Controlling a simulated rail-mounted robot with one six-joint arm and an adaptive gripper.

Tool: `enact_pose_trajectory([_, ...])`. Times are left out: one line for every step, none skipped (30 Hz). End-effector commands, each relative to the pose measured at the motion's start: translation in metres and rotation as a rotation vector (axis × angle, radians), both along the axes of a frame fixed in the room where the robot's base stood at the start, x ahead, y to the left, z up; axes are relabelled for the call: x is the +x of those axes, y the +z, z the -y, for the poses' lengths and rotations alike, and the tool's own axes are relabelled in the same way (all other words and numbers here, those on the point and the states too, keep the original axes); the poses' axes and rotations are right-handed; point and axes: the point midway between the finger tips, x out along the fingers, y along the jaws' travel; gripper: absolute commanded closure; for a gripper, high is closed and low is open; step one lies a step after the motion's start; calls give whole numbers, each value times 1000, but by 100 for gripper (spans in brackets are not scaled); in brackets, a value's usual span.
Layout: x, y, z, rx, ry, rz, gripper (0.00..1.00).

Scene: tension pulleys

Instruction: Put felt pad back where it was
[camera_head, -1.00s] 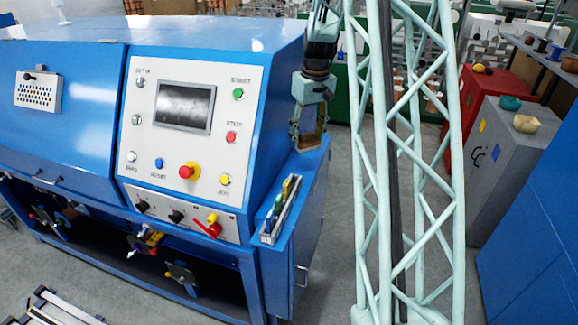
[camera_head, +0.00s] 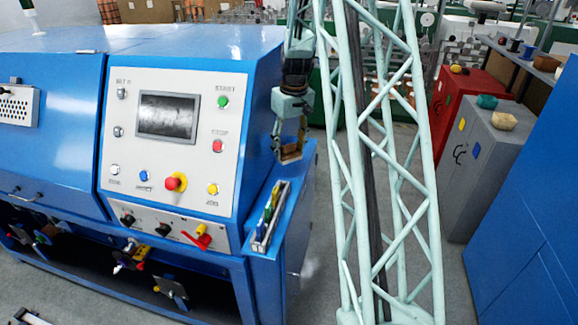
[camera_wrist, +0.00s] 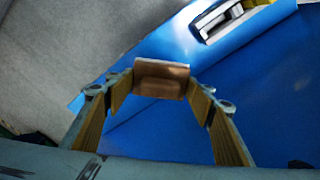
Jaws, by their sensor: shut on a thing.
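My gripper (camera_head: 290,153) hangs over the blue side ledge at the right end of the blue machine. In the wrist view my gripper (camera_wrist: 160,85) is shut on a flat brown piece, which looks like the felt pad (camera_wrist: 162,78). The pad is pinched between the two fingertips, with blue surface beyond it. In the head view the pad is a small tan-brown patch (camera_head: 291,154) at the fingertips. I cannot tell whether it touches the ledge.
The ledge (camera_head: 303,168) carries a narrow tray (camera_head: 257,247) of coloured tools in front of my gripper. The control panel (camera_head: 232,148) rises to its left. A red cabinet (camera_head: 480,83) and a grey cabinet (camera_head: 480,165) stand at the right.

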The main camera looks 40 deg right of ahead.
Motion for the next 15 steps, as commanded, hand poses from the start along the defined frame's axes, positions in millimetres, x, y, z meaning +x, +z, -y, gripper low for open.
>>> enact_pose_trajectory([0,-7,0,1,0,-1,59])
enact_pose_trajectory([-1,-11,0,1,0,-2,59])
enact_pose_trajectory([-1,-17,-1,2,0,-3,59])
enact_pose_trajectory([-1,-20,-1,1,0,-2,59])
enact_pose_trajectory([-1,-23,0,1,0,-2,59])
enact_pose_trajectory([-1,-26,0,1,0,-1,59])
enact_pose_trajectory([-1,-28,0,1,0,-1,59])
enact_pose_trajectory([0,-30,0,0,0,-1,59])
enact_pose_trajectory([0,-31,0,0,0,-1,59])
enact_pose_trajectory([0,-32,0,0,0,0,59])
enact_pose_trajectory([0,-33,0,0,0,0,59])
enact_pose_trajectory([0,-33,0,0,0,0,59])
enact_pose_trajectory([0,-33,0,0,0,0,59])
enact_pose_trajectory([0,-33,0,0,0,0,59])
enact_pose_trajectory([0,-33,0,0,0,0,59])
